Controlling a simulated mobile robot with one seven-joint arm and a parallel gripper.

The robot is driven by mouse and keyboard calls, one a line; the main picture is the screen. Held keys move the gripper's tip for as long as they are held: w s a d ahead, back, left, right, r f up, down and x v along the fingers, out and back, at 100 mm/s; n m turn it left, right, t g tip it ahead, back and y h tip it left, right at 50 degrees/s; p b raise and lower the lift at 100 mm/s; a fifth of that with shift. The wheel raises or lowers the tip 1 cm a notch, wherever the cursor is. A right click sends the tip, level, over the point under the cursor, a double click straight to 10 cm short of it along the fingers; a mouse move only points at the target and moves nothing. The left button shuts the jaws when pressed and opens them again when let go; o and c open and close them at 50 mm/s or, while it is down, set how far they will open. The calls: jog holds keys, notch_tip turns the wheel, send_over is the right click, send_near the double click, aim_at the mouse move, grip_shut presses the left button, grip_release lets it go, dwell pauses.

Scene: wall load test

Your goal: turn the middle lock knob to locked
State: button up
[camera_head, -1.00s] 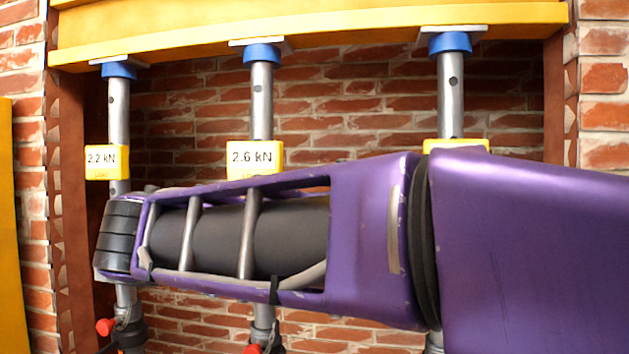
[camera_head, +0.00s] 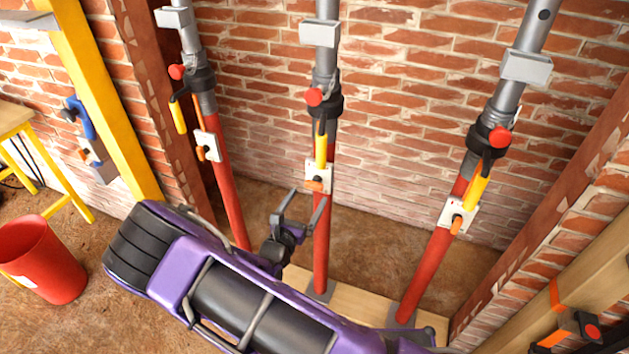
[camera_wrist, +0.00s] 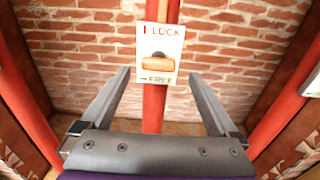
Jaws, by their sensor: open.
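The middle lock knob (camera_head: 314,186) is a small orange handle on a white plate (camera_head: 325,171) on the middle red post (camera_head: 321,250). In the wrist view the knob (camera_wrist: 158,63) lies horizontally across the plate (camera_wrist: 172,34), below the word "LOCK" and above smaller green lettering. My gripper (camera_head: 308,195) is open and empty, just in front of and below the plate in the head view. In the wrist view my gripper's fingers (camera_wrist: 160,74) stand left and right of the plate, apart from it. I cannot tell the remaining depth to the knob.
Left post (camera_head: 230,190) and right post (camera_head: 428,265) carry similar plates with orange knobs. A yellow lever (camera_head: 321,150) and red button (camera_head: 313,96) sit above the middle plate. A brick wall stands behind. A red bucket (camera_head: 42,262) is at the left.

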aim_at(312, 188)
jog(key=x, duration=0.6)
jog(key=shift+w, duration=0.25)
jog(key=shift+c, duration=0.2)
jog(key=shift+a, duration=0.1)
jog(key=c, duration=1.3)
jog(key=shift+c, duration=0.2)
